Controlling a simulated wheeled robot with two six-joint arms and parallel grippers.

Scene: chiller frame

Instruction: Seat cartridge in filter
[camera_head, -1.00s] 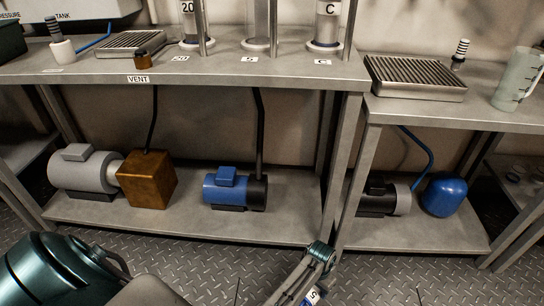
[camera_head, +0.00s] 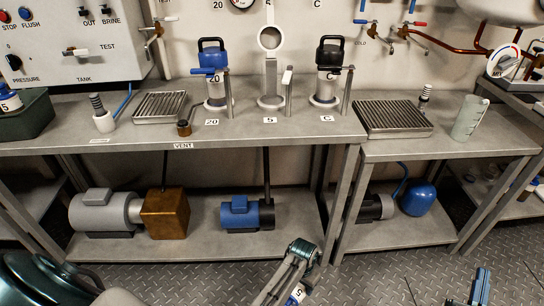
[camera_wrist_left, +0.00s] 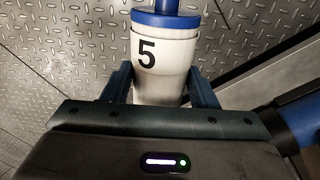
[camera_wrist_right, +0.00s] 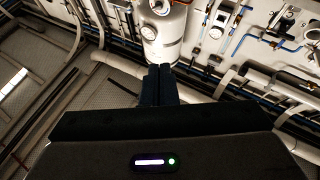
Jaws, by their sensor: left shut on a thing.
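My left gripper (camera_head: 293,287) is shut on a white cartridge (camera_head: 297,295) marked 5, low in the head view, over the floor and in front of the bench. In the left wrist view the cartridge (camera_wrist_left: 163,60) has a blue top and sits between both fingers. The filter row stands on the bench. The middle station, labelled 5 (camera_head: 271,100), shows no handled cartridge, and a ring-shaped part (camera_head: 270,38) stands above it. My right gripper (camera_head: 481,287) is at the lower right; its fingers (camera_wrist_right: 160,85) are together and empty in the right wrist view.
Stations 20 (camera_head: 216,90) and C (camera_head: 325,88) hold cartridges with blue and black handles. Upright posts stand beside the stations. A green crate (camera_head: 28,117) at the left holds another cartridge marked 5 (camera_head: 9,101). Drip trays (camera_head: 393,117) and a jug (camera_head: 469,118) are on the bench.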

